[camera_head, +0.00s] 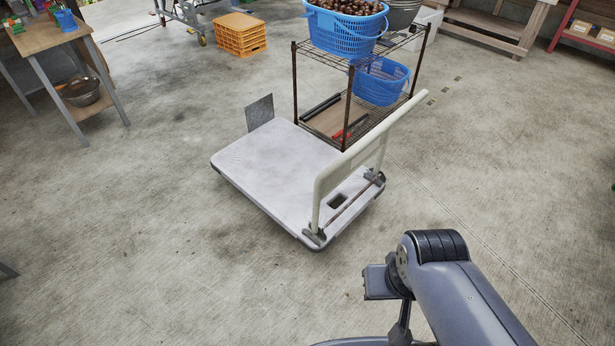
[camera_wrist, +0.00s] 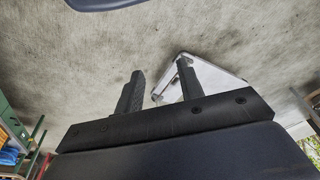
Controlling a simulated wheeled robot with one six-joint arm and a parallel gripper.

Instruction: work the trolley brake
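A flat trolley (camera_head: 270,170) with a pale grey deck stands on the concrete floor in the middle of the head view. Its cream push handle (camera_head: 345,160) rises at the near right end. A small dark slot (camera_head: 338,201) is in the deck near the handle foot; I cannot tell for certain whether it is the brake. In the wrist view, part of the trolley (camera_wrist: 204,69) shows beyond the fingers. My gripper (camera_wrist: 158,82) has its two fingers apart, with nothing between them. It is clear of the trolley. In the head view my arm is at the lower right.
A wire shelf (camera_head: 348,95) with blue baskets (camera_head: 345,32) stands just behind the trolley. A grey plate (camera_head: 260,112) stands upright at the deck's far edge. A table (camera_head: 50,38) is at left, and orange crates (camera_head: 239,38) are behind. Floor in front is clear.

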